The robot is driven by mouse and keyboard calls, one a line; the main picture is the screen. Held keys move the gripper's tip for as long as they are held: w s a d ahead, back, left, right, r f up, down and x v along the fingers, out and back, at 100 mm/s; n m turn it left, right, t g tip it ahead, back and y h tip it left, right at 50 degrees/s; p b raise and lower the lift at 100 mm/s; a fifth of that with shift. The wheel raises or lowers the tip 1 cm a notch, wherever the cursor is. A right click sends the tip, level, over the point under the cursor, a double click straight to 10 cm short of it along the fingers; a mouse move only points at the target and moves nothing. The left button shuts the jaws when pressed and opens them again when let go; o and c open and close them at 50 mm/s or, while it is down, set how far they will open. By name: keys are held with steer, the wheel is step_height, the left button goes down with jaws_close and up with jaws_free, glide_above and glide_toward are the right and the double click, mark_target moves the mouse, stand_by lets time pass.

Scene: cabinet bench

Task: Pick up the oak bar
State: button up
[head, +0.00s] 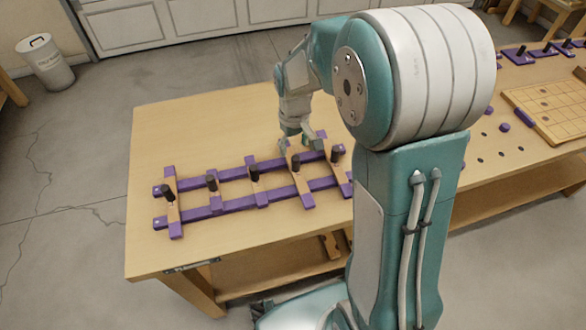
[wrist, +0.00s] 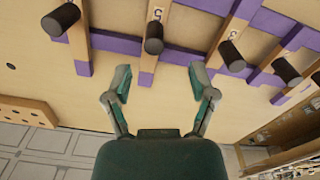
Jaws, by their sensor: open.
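Several light wooden bars, each with a black knob, lie across two long purple rails on the bench; I cannot tell which one is the oak bar. One bar (head: 303,188), second from the right in the head view, lies below my gripper (head: 303,143). It also shows in the wrist view (wrist: 147,68), with a number by its knob. In the wrist view my gripper (wrist: 160,77) is open and empty. Its two fingertips stand apart on either side of that bar's near end, seemingly above it. The fingers partly hide the rails in the head view.
A neighbouring knobbed bar (head: 338,153) stands close on the right, and another (head: 254,172) on the left. The bench top (head: 200,120) is clear behind the rails. A wooden board (head: 550,108) lies on the right, and a bin (head: 45,62) stands on the floor.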

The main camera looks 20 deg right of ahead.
mark_target(296, 157)
steer(key=f, duration=0.2)
steer(key=d+f, duration=0.1)
steer(key=f, duration=0.4)
steer(key=shift+w+a+f, duration=0.15)
steer(key=shift+w+f, duration=0.1)
steer(key=shift+f, duration=0.15)
steer(key=shift+a+f, duration=0.15)
steer(key=shift+f, duration=0.2)
steer(key=shift+d, duration=0.2)
jaws_close()
